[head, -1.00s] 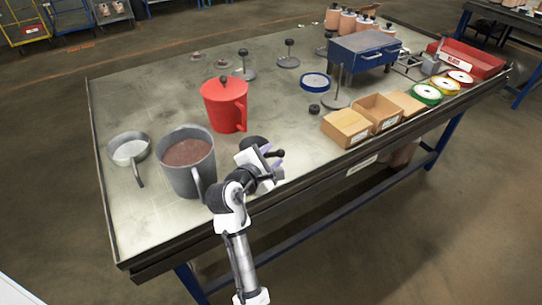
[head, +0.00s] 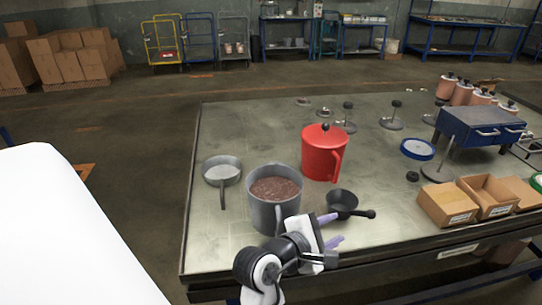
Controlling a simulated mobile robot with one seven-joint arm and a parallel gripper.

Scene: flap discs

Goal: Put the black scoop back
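The black scoop (head: 343,201) lies on the bench in the head view, right of the grey pot and in front of the red pitcher. Its bowl is dark and its black handle points right. My gripper (head: 332,230) is at the near side of the scoop. Its two purple fingers are apart, with nothing visible between them. The upper finger overlaps the scoop's near edge in the picture; I cannot tell whether they touch. The grey pot (head: 253,213) holds brown grainy material, and my wrist stands close in front of it.
The red lidded pitcher (head: 318,152) stands behind the scoop. A shallow grey pan (head: 219,174) sits left of the pot. Cardboard boxes (head: 446,206) line the bench's near edge to the right. A blue ring (head: 417,148) and several weighted stands lie farther back. The bench's left-back area is clear.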

